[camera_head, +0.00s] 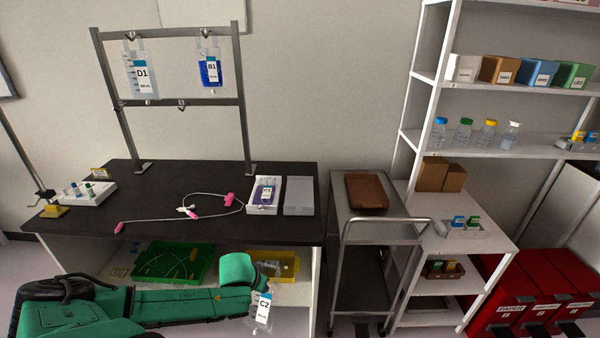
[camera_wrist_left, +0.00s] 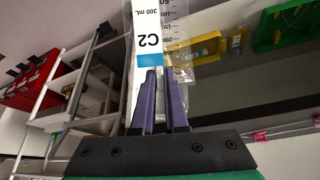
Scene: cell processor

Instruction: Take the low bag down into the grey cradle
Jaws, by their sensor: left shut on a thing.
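The clear bag labelled C2 (camera_head: 263,308) hangs from my left gripper (camera_head: 265,287) in front of the table, below its top. In the left wrist view my left gripper (camera_wrist_left: 164,85) has its two purple fingers closed on the bag (camera_wrist_left: 150,35) near its blue label band. A grey rectangular cradle (camera_head: 299,196) sits on the right end of the black table, apart from the bag. My right gripper is out of view.
A metal rack (camera_head: 178,33) carries bags D1 (camera_head: 141,76) and B1 (camera_head: 210,68) on its upper bar; its lower hook (camera_head: 181,104) is empty. Pink-ended tubing (camera_head: 188,210) lies across the black tabletop (camera_head: 140,222). A steel trolley (camera_head: 383,231) stands right of the table.

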